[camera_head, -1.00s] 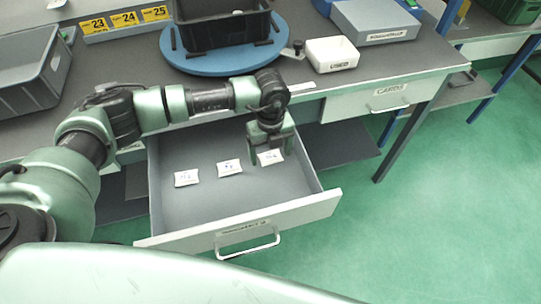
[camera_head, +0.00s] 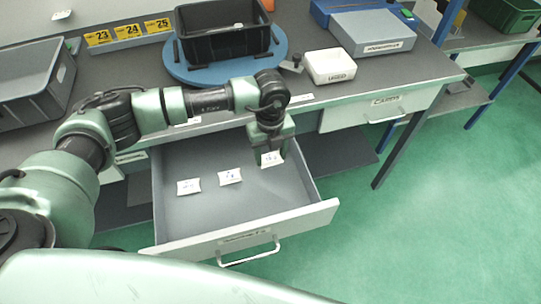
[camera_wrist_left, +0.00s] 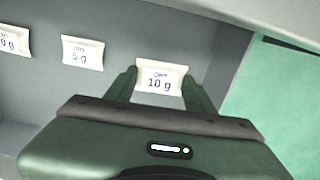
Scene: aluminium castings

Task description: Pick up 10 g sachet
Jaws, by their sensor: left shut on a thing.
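The 10 g sachet (camera_wrist_left: 160,78) is a small white packet with blue print, and it sits between the two fingers of my left gripper (camera_wrist_left: 158,90) in the left wrist view. In the head view the same sachet (camera_head: 271,159) shows at the fingertips of my left gripper (camera_head: 270,157), at the right side of the open drawer (camera_head: 225,205). The gripper is shut on it. I cannot tell whether it is clear of the drawer floor. A 5 g sachet (camera_wrist_left: 82,53) lies to its left, also seen in the head view (camera_head: 230,177). My right gripper is not in view.
A third sachet (camera_head: 188,187) lies at the drawer's left. On the bench above are a black crate (camera_head: 222,43) on a blue turntable (camera_head: 185,75), a white bin (camera_head: 330,66) and a grey box (camera_head: 372,36). A grey tray (camera_head: 30,95) stands at left.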

